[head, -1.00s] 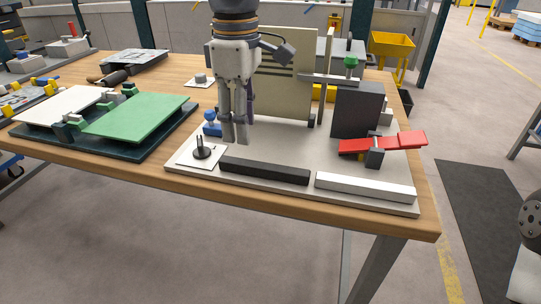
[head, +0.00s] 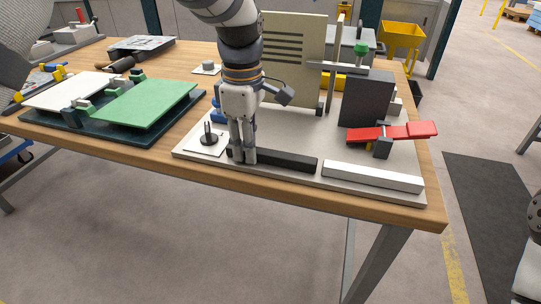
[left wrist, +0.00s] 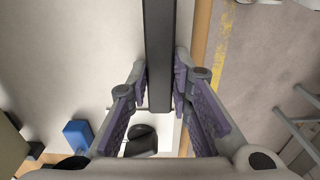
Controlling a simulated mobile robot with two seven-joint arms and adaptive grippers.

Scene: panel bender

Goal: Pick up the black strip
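The black strip (head: 286,160) is a dark bar lying on the light base plate (head: 310,176) near its front edge, left of a white bar. My left gripper (head: 243,161) points down over the strip's left end. In the left wrist view the fingers (left wrist: 161,78) stand on either side of the black strip (left wrist: 159,45), very close to it, with the strip's end between them. The gripper looks open around the strip; I see no clear grip. The fingers hide part of the strip's left end in the head view. My right gripper is not in view.
The white bar (head: 372,177) lies right of the strip. A black peg stand (head: 208,136) is left of the gripper. A dark block (head: 365,100) and a red lever (head: 405,132) stand at the right. A green sheet (head: 145,101) lies at the left.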

